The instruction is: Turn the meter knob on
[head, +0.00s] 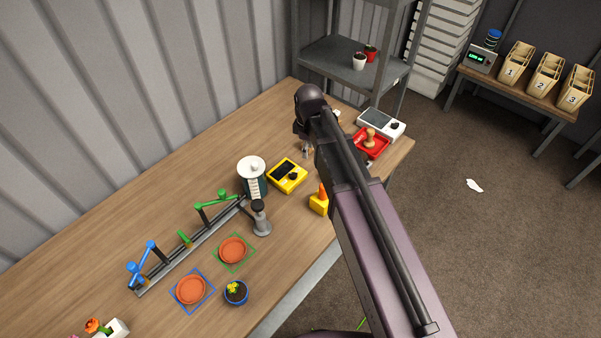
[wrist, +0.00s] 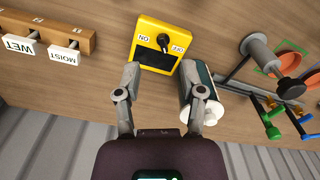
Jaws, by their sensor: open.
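The yellow meter (head: 287,175) lies on the wooden table, with a dark screen and a black knob (head: 293,176). In the wrist view the meter (wrist: 146,28) is just beyond my fingertips, and its knob (wrist: 164,41) sits between the ON label (wrist: 143,38) and the OFF label (wrist: 178,49). I cannot tell for sure which label the knob points at. My gripper (wrist: 160,68) is open and empty, its two fingers apart. In the head view my gripper (head: 306,150) is above the table, to the upper right of the meter, partly hidden by my arm.
A white-topped dark device (wrist: 199,100) stands beside the meter. A wooden rack (wrist: 45,35) with WET and MOIST tags is on the other side. A grey stand (head: 261,218), a yellow block (head: 319,204) and a red tray (head: 371,153) are nearby.

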